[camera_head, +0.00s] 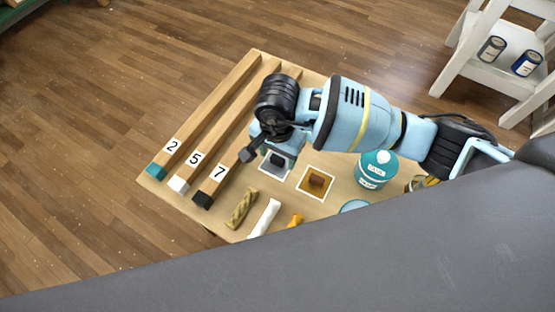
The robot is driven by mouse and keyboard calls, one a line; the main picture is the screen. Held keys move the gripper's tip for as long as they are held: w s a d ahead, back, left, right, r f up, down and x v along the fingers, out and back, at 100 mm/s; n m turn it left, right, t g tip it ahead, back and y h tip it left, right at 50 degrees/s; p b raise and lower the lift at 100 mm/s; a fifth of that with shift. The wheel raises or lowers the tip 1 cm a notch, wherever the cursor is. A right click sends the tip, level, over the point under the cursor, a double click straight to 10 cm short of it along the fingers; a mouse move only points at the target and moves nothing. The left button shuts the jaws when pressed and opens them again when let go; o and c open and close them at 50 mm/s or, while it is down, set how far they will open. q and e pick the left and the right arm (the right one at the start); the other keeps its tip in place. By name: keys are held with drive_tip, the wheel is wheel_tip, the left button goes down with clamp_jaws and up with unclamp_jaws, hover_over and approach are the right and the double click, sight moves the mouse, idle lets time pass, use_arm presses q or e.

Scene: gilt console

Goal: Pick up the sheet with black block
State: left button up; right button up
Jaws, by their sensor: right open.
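A white-edged sheet (276,162) with a dark block picture or block on it lies on the wooden table (222,222), left of the brown sheet. My right gripper (268,146) is open, coming in from the right, and is over this sheet. The gripper and wrist hide the sheet's upper part. I cannot tell whether the fingers touch it. A second white-edged sheet (302,184) with a brown block on it lies just to the right, uncovered. My left gripper is not in view.
Three long wooden bars labelled 2 (205,107), 5 (215,138) and 7 (221,164) lie at the left, with teal, white and black ends. A teal jar (371,181) stands right. Olive (240,208), white (265,217) and orange (296,219) pieces lie near the front.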

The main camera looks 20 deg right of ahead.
sight(280, 161)
drive_tip(key=shift+f, duration=0.25)
drive_tip(key=c, duration=1)
drive_tip(key=shift+c, duration=0.3)
drive_tip(key=shift+r, duration=0.1)
drive_tip(key=shift+r, duration=0.45)
drive_tip(key=r, duration=0.2)
drive_tip(key=shift+s+d+r, duration=0.15)
drive_tip(key=shift+s+r, duration=0.15)
drive_tip(key=shift+s, duration=0.1)
drive_tip(key=s+d, duration=0.2)
drive_tip(key=s, duration=0.2)
drive_tip(key=s+d+r, duration=0.1)
drive_tip(key=s+d, duration=0.1)
drive_tip(key=s, duration=0.3)
drive_tip(key=s+d, duration=0.2)
drive_tip(key=s, duration=0.2)
drive_tip(key=shift+s+d+r+b, duration=0.2)
drive_tip(key=shift+s+b, duration=0.1)
drive_tip(key=shift+s, duration=0.1)
drive_tip(key=shift+a, duration=0.1)
